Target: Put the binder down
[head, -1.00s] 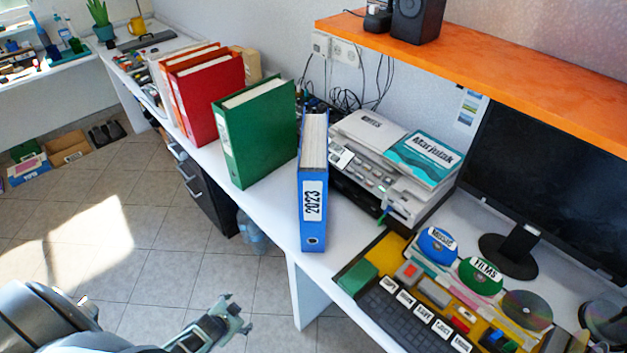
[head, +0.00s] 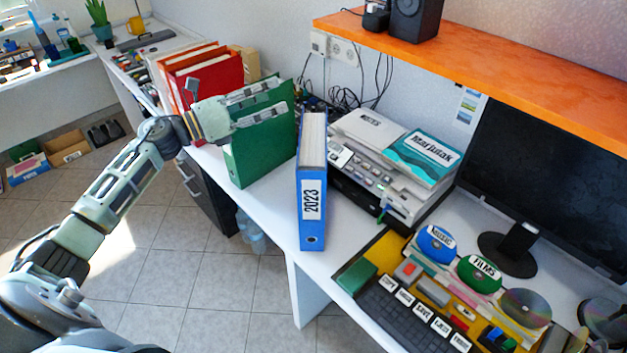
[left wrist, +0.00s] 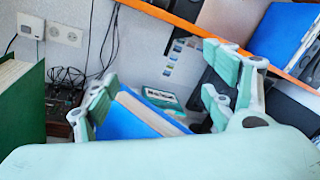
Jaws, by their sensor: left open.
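The blue binder labelled 2023 (head: 313,190) stands upright on the white desk (head: 262,207) in the head view, spine facing me. It has not tipped over. My left gripper (head: 286,98) is open and empty; in the head view it overlaps the top of the green binder (head: 262,150), left of the blue one. In the left wrist view the blue binder's top (left wrist: 148,118) shows between the spread fingers of the gripper (left wrist: 160,92), apart from them as far as I can tell. The green binder (left wrist: 22,105) is at that view's left edge. My right gripper is not in view.
Red binders (head: 215,85) stand further left. A printer (head: 378,160) with a book (head: 425,155) on it is right of the blue binder. A keyboard (head: 410,318), discs and a monitor (head: 550,180) fill the right. An orange shelf (head: 480,65) overhangs the back.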

